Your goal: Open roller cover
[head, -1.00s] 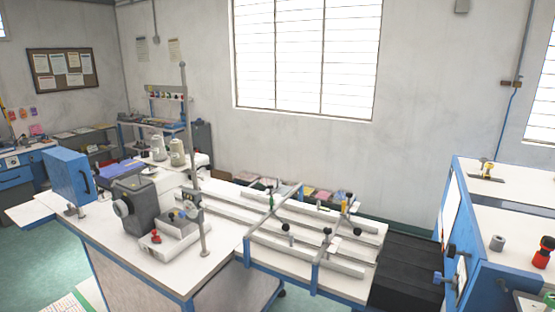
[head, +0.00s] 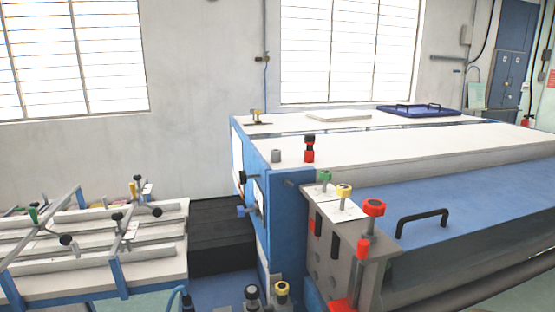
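A large blue and white machine fills the right half of the head view. A blue sloping cover (head: 470,208) with a black handle (head: 421,222) lies along its front and looks shut. I cannot tell for certain that this is the roller cover. A grey end bracket with a red knob (head: 374,207), a yellow knob (head: 343,190) and a green knob (head: 324,176) stands at the cover's left end. A dark roller or bar (head: 470,277) shows below the cover. Neither of my grippers is in view.
A white table with rails and blue bars (head: 100,245) stands at the left. A black bellows-like part (head: 222,236) lies between it and the machine. A blue tray (head: 418,110) and a pale flat pad (head: 338,115) lie on the machine's top.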

